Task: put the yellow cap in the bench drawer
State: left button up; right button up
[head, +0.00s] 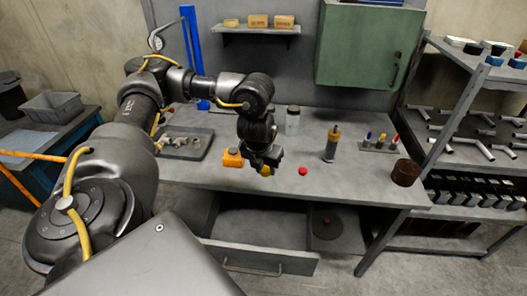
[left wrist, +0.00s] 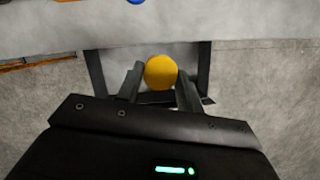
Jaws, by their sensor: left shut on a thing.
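My left gripper (head: 264,163) is shut on the yellow cap (head: 266,171) near the front edge of the bench. In the left wrist view the round yellow cap (left wrist: 160,72) sits between the two fingertips. The bench drawer (head: 284,262) is pulled open below the bench top, and its visible floor looks empty. In the left wrist view the dark-edged drawer (left wrist: 95,73) shows behind the fingers and the cap. The cap is held above the drawer's level, around the bench's front edge. My right gripper is in neither view.
A red cap (head: 303,171) lies on the bench (head: 230,180) to the right of my gripper. A yellow-topped bottle (head: 332,145), a clear jar (head: 292,120) and a brown can (head: 405,173) stand there too. A tray (head: 187,143) of parts lies left. A green cabinet (head: 365,45) hangs above.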

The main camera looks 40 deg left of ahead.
pick_arm(q)
jog(key=s+d+r+n+g, duration=0.1)
jog(key=d+r+n+g, duration=0.1)
jog(key=d+n, duration=0.4)
jog(key=s+d+r+n+g, duration=0.1)
jog(key=d+n, duration=0.5)
jog(key=n, duration=0.9)
jog(key=s+d+r+n+g+h, duration=0.1)
jog(key=d+r+n+g, duration=0.2)
jog(key=n, duration=0.8)
jog(key=d+r, duration=0.2)
jog(key=d, duration=0.1)
jog(key=shift+d+r+g, duration=0.3)
